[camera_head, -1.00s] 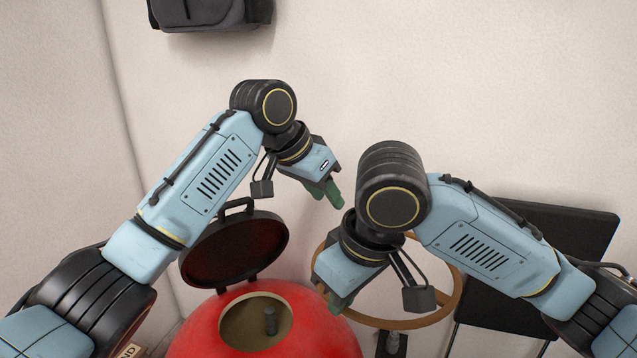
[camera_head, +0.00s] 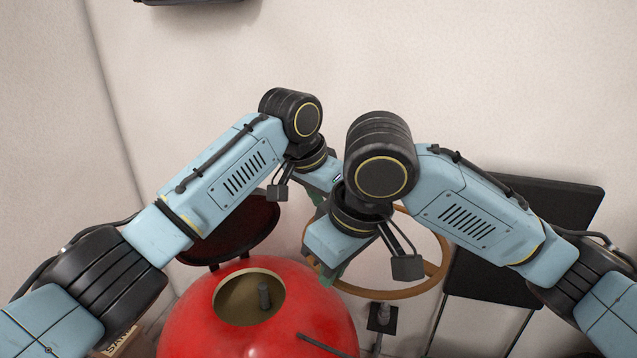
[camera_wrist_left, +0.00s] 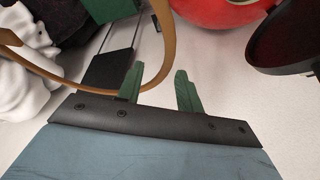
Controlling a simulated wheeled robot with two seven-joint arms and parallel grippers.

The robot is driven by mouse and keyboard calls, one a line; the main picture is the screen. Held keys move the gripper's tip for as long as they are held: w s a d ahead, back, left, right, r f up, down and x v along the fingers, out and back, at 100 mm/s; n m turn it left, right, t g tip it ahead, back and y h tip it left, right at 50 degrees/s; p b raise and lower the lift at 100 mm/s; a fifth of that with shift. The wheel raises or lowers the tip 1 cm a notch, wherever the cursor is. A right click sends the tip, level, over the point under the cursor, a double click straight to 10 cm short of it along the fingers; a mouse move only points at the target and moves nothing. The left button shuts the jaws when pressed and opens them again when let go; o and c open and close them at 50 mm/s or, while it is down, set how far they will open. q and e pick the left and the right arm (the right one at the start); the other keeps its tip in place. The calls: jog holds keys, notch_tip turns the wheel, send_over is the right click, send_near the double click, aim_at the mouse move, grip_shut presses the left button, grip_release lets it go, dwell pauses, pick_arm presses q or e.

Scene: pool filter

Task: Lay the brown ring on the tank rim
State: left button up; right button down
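The brown ring (camera_head: 440,270) hangs in the air right of the red tank (camera_head: 300,315), with no support visible under it. My right gripper (camera_head: 332,275) is at the ring's near left side and appears shut on it; its fingertips are partly hidden. My left gripper (camera_head: 318,195) is near the ring's far left side, partly covered by my right arm. In the left wrist view, its green fingers (camera_wrist_left: 160,90) are apart, and the brown ring (camera_wrist_left: 168,60) curves past them, between or just beyond the tips. The tank's round opening (camera_head: 248,297) faces up.
The dark lid (camera_head: 235,235) stands tilted open behind the tank opening, close below my left arm. A black chair (camera_head: 545,210) stands at the right by the wall. A pipe fitting (camera_head: 382,318) is below the ring. A lettered box (camera_head: 120,342) is at lower left.

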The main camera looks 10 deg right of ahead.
pick_arm(q)
jog(key=shift+w+d+f, duration=0.15)
jog(key=shift+d+f, duration=0.05)
jog(key=shift+f, duration=0.4)
grip_shut()
pick_arm(e)
jog(key=c, duration=1.4)
grip_release()
jog(key=shift+c, duration=0.2)
